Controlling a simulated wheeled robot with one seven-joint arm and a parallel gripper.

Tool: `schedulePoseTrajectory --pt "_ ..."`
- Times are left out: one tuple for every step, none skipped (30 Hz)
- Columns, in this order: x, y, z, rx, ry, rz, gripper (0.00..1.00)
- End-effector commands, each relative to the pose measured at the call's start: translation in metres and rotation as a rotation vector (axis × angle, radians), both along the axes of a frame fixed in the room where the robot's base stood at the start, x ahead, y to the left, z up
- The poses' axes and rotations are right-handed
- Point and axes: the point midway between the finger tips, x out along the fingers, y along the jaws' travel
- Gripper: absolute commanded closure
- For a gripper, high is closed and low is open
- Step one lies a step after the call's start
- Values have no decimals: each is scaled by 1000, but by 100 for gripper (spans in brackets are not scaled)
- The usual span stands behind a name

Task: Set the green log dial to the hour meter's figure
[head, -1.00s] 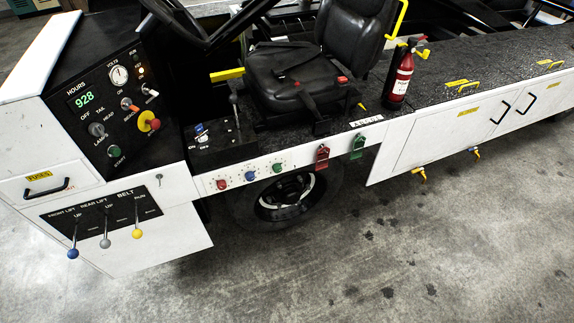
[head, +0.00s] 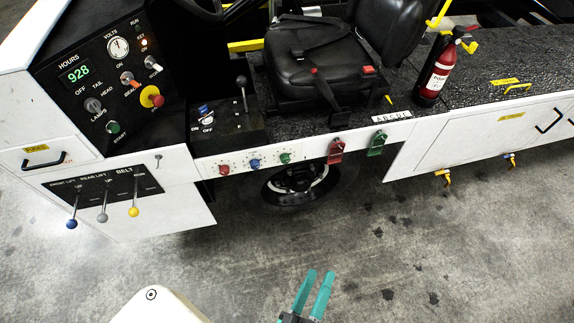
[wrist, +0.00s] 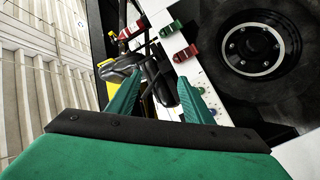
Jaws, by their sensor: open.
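The hour meter (head: 78,73) on the black dash panel reads 928 in green digits. The green log dial (head: 285,158) is the rightmost of three small dials on the white side panel, beside the blue dial (head: 254,163) and the red dial (head: 223,169). The scale marks around the dials are too small to read. My gripper (head: 318,289) is open and empty, low in the head view, in front of and below the dials. In the wrist view my gripper's green fingers (wrist: 160,98) stand apart, pointing toward the loader's side; part of the dial panel shows beyond the right finger.
A red tag (head: 335,151) and a green tag (head: 377,143) hang right of the dials. Levers with blue, grey and yellow knobs (head: 133,211) stick out at left. A fire extinguisher (head: 437,72) stands behind. The floor (head: 420,250) in front is clear.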

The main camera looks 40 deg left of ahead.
Motion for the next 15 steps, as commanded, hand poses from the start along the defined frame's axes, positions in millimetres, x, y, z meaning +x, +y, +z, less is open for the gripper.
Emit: schedulePoseTrajectory --pt "17 11 -6 -122 -58 38 54" --pt "26 18 -10 -204 -91 59 54" --pt "37 27 -15 -313 -138 88 54" --pt "46 34 -18 -395 -174 107 54" --pt "54 42 -21 -476 -213 128 54" --pt "66 52 -26 -583 -264 155 54" --pt "74 60 -30 -663 -304 174 54" --pt "83 69 -33 -744 -345 192 54" --pt "94 80 -38 -849 -401 215 54" --pt "103 89 -41 -928 -446 232 54" --pt "111 99 -44 -1006 -491 248 54" --pt "123 111 -48 -1109 -552 268 54" --pt "131 120 -52 -1187 -599 282 54" --pt "140 130 -54 -1262 -648 296 54" --pt "151 143 -59 -1364 -714 312 54"
